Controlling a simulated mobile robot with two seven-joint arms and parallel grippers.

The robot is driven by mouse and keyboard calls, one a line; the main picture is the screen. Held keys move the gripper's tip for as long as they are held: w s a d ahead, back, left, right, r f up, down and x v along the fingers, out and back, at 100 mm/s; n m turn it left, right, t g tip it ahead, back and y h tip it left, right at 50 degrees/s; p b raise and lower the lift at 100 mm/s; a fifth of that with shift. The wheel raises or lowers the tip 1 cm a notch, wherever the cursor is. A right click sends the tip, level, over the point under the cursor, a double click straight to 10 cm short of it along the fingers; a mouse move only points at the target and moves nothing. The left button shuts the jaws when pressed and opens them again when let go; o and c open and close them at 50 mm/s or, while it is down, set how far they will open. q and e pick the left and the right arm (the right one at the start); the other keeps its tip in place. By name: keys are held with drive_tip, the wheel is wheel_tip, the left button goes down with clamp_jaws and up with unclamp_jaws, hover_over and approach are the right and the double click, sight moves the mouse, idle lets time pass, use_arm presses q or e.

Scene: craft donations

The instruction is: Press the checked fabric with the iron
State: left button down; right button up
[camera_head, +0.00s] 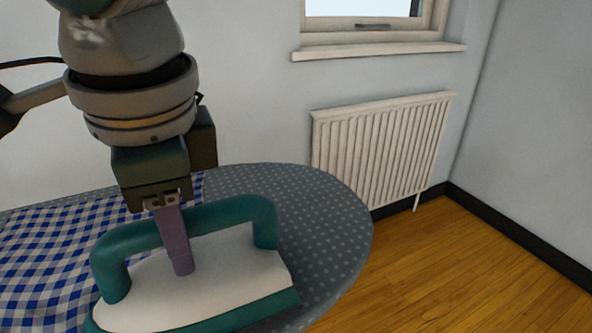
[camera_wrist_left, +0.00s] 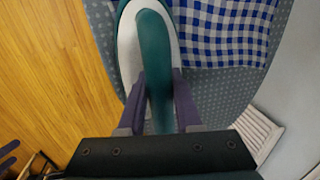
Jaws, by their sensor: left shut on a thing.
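The iron (camera_head: 225,268) has a white body with a teal base edge and a teal arched handle. My left gripper (camera_head: 181,262) is shut on the handle from above, and one purple finger shows in front of it. In the left wrist view the handle of the iron (camera_wrist_left: 154,45) lies between the two fingers (camera_wrist_left: 158,85). The blue-and-white checked fabric (camera_head: 45,245) lies on the left part of the ironing board; it also shows in the wrist view (camera_wrist_left: 222,35), beside the iron. I cannot tell whether the iron touches the board.
The grey dotted ironing board (camera_head: 325,215) has a bare rounded end at the right. A white radiator (camera_head: 380,150) is on the wall behind, below a window sill (camera_head: 380,50). Wooden floor (camera_head: 450,265) is open at the right. Purple finger-like pieces at the wrist view's lower left are partly cut off.

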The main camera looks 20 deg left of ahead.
use_arm(q)
drive_tip(key=s+a+p, duration=0.2)
drive_tip(key=s, duration=0.1)
drive_tip(key=s+a+p, duration=0.2)
drive_tip(key=s+a, duration=0.1)
drive_tip(key=shift+s+a+r, duration=0.1)
drive_tip(key=shift+s+a, duration=0.25)
drive_tip(key=shift+s, duration=0.05)
drive_tip(key=shift+s+a+p, duration=0.7)
drive_tip(key=shift+s+a, duration=0.55)
drive_tip(key=shift+s, duration=0.25)
drive_tip(key=shift+s+a+p, duration=0.55)
drive_tip(key=shift+s+a, duration=0.4)
drive_tip(key=shift+s, duration=0.15)
drive_tip(key=shift+s+a+p, duration=0.7)
drive_tip(key=shift+s+a, duration=1.4)
drive_tip(key=shift+s, duration=0.3)
drive_tip(key=shift+s+a, duration=0.95)
drive_tip(key=shift+s, duration=0.15)
drive_tip(key=shift+s+a, duration=0.9)
drive_tip(key=shift+s, duration=0.2)
